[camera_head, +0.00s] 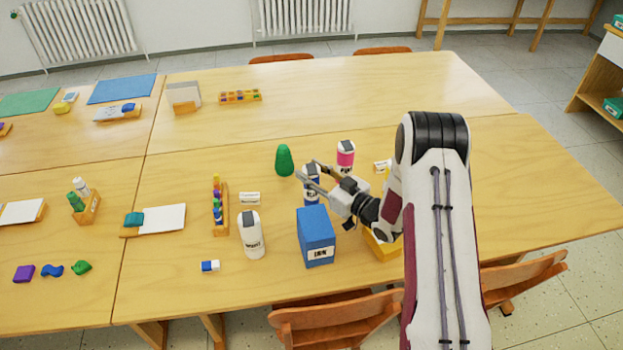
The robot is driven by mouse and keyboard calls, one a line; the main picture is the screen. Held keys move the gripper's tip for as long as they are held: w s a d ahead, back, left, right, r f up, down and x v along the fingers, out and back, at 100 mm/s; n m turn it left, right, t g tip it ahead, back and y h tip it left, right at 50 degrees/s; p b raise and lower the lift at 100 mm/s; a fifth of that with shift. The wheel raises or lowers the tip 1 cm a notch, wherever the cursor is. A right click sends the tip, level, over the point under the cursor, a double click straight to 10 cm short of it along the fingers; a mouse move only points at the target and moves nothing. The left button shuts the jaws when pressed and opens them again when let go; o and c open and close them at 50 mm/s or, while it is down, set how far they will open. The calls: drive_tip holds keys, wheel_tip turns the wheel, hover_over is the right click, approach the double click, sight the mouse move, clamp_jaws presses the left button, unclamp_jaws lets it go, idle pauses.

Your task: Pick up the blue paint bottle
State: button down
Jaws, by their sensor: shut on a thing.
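The blue paint bottle (311,186) stands upright on the wooden table, with a dark cap and a pale label, behind the blue box. My gripper (313,175) reaches it from the right, with its fingers around the upper part of the bottle. The gripper is shut on the bottle. Its fingers cover part of the bottle's upper part, and the blue box hides some of its base. I cannot tell whether the bottle touches the table.
A blue box (316,237) stands in front and a green cone-like object (284,160) behind left. A pink bottle (346,155) is close behind the gripper. A white bottle (251,235) stands left of the box.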

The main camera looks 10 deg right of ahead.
drive_tip(key=shift+r, duration=0.15)
drive_tip(key=shift+r, duration=4.9)
